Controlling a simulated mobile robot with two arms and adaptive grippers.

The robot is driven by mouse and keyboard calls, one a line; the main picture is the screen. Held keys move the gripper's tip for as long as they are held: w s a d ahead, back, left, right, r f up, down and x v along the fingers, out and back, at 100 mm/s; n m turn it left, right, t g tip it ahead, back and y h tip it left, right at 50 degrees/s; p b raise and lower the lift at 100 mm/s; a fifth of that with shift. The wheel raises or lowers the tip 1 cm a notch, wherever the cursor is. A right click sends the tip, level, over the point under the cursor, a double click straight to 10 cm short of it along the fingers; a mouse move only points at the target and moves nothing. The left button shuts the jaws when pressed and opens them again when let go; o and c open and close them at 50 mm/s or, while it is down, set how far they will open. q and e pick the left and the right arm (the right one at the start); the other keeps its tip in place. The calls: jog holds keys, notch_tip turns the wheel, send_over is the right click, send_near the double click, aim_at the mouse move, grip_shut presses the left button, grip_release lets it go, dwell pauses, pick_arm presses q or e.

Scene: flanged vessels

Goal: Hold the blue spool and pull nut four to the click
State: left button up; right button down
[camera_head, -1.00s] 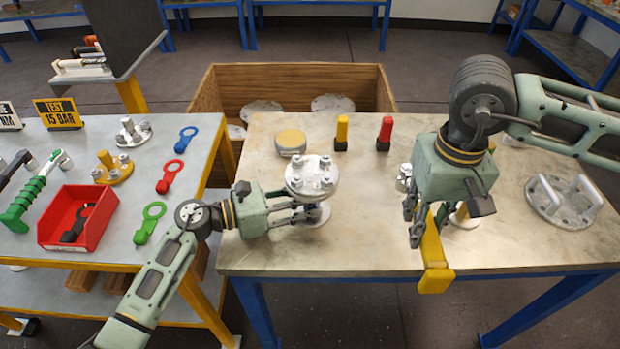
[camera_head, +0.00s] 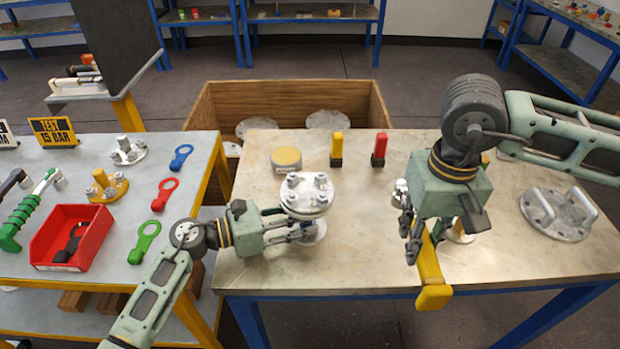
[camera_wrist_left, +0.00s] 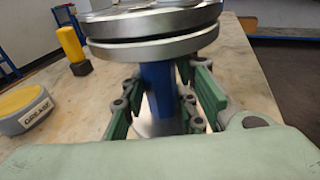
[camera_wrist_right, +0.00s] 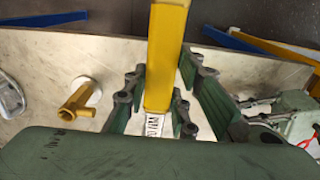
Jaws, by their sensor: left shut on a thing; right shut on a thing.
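The flanged vessel (camera_head: 306,195) stands on the right table, with several nuts on its round steel top. Its blue spool (camera_wrist_left: 158,88) shows below the paired flanges in the left wrist view. My left gripper (camera_head: 300,231) is shut on the blue spool from the left side. My right gripper (camera_head: 418,240) is shut on a yellow bar-shaped tool (camera_head: 431,275), which hangs past the table's front edge in the head view. It also shows between the right fingers in the right wrist view (camera_wrist_right: 166,50), with a printed label near the fingers. I cannot tell which nut is number four.
A grease tin (camera_head: 286,159), a yellow-topped block (camera_head: 337,150) and a red-topped block (camera_head: 380,150) stand behind the vessel. A plate with handles (camera_head: 558,214) lies at right. A red bin (camera_head: 72,238) and coloured ring-ended tools are on the left table.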

pick_arm(q)
jog(key=shift+w, duration=0.1)
pick_arm(e)
jog(key=w+a+r, duration=0.2)
jog(key=a+r, duration=0.3)
jog(key=a, duration=0.6)
jog(key=w+a+r, duration=0.2)
jog(key=a+r, duration=0.3)
jog(key=a, duration=0.6)
jog(key=shift+w+f, duration=0.1)
jog(key=shift+f, duration=2.15)
jog(key=shift+f, duration=0.15)
jog(key=shift+f, duration=1.1)
jog(key=shift+a, duration=0.1)
